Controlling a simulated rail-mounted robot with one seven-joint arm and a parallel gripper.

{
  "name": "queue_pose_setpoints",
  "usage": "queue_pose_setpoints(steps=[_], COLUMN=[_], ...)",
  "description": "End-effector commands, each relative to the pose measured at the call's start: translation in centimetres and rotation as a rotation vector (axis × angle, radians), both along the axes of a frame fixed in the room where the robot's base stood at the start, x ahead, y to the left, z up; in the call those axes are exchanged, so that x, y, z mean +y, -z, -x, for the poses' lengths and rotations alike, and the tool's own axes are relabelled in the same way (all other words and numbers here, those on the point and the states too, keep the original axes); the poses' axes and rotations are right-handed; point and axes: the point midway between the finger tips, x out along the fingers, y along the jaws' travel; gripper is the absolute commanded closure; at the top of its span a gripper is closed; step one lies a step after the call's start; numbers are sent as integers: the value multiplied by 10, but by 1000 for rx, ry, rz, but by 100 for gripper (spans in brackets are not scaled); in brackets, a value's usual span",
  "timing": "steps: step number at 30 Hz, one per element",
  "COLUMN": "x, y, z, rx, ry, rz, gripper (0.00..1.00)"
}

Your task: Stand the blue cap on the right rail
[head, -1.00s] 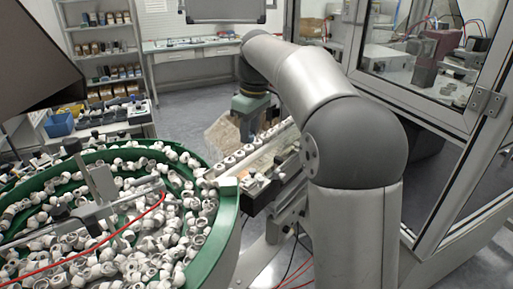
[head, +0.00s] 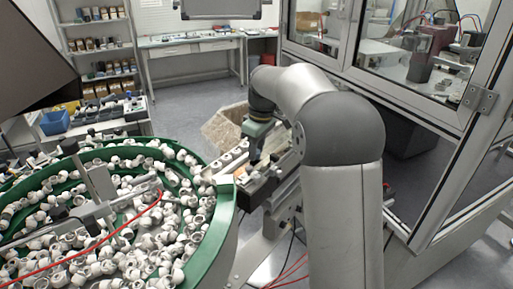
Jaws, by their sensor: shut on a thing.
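My gripper (head: 255,159) points down over the rails beyond the green bowl, at the right rail's side. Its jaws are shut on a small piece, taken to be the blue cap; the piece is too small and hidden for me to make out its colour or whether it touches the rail. The right rail (head: 262,180) is dark and slopes away beside my arm, which hides part of it. The left rail (head: 226,163) is pale and carries several white caps in a row.
A large green feeder bowl (head: 226,208) full of white fittings fills the lower left. A framed glass enclosure (head: 420,130) stands to the right. Shelves (head: 95,48) and a bench (head: 187,47) are at the back.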

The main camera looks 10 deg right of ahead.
Motion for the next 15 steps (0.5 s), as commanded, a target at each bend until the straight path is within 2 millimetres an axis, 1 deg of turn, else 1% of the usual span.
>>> queue_pose_setpoints(steps=[5, 6, 7, 8, 15], x=[0, 0, 0, 0, 0], y=[6, 5, 5, 5, 5], z=[0, 0, 0, 0, 0], rx=[1, 0, 0, 0, 0], ry=[0, 0, 0, 0, 0], rz=[-1, 0, 0, 0, 0], gripper=[81, 63, 55, 50, 50])
